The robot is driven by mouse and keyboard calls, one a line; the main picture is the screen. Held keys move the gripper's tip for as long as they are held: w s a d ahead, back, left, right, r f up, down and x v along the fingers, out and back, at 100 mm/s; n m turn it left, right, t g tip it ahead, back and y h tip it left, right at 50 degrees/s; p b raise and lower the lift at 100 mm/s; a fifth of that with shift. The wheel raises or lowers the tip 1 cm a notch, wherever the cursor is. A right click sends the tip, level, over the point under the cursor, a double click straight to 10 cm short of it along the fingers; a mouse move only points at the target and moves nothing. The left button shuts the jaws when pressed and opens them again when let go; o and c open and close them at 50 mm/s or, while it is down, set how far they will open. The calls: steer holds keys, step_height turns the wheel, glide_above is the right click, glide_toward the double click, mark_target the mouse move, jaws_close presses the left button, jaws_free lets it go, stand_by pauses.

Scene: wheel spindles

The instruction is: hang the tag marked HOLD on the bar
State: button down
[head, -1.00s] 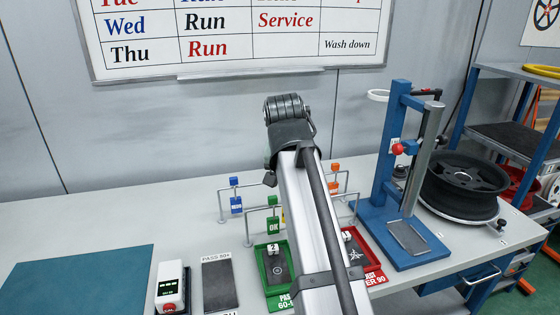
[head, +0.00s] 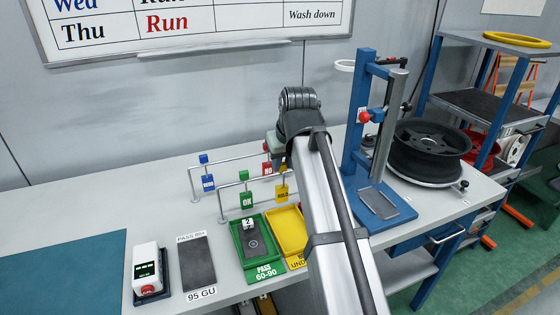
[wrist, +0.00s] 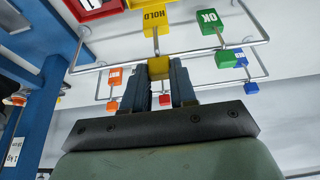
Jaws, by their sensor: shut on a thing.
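The yellow HOLD tag (head: 282,193) is upright by the front bar (head: 232,184) in the head view. The wrist view shows its plate (wrist: 154,14), a thin stem and a yellow grip block (wrist: 159,67). My gripper (wrist: 159,76) is shut on that block, one dark finger on each side. The stem crosses close to the front bar (wrist: 205,51); I cannot tell whether the tag rests on it. The green OK tag (head: 246,199) hangs beside it on the same bar; it also shows in the wrist view (wrist: 208,22). My fingers are hidden in the head view.
Behind are a rear bar with a blue tag (head: 207,181) and a red NO tag (head: 267,166). A green tray (head: 264,270) and yellow tray (head: 291,236) lie in front. A blue stand (head: 353,150) and wheel (head: 428,150) are to the right.

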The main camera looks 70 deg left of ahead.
steer(key=shift+a+f, duration=0.45)
steer(key=shift+a, duration=0.25)
steer(key=shift+a+f, duration=0.45)
steer(key=shift+a, duration=0.25)
steer(key=shift+a+f, duration=0.45)
steer(key=shift+a, duration=0.25)
steer(key=c, duration=0.8)
jaws_free()
steer(key=v, duration=1.4)
steer(key=shift+f, duration=0.15)
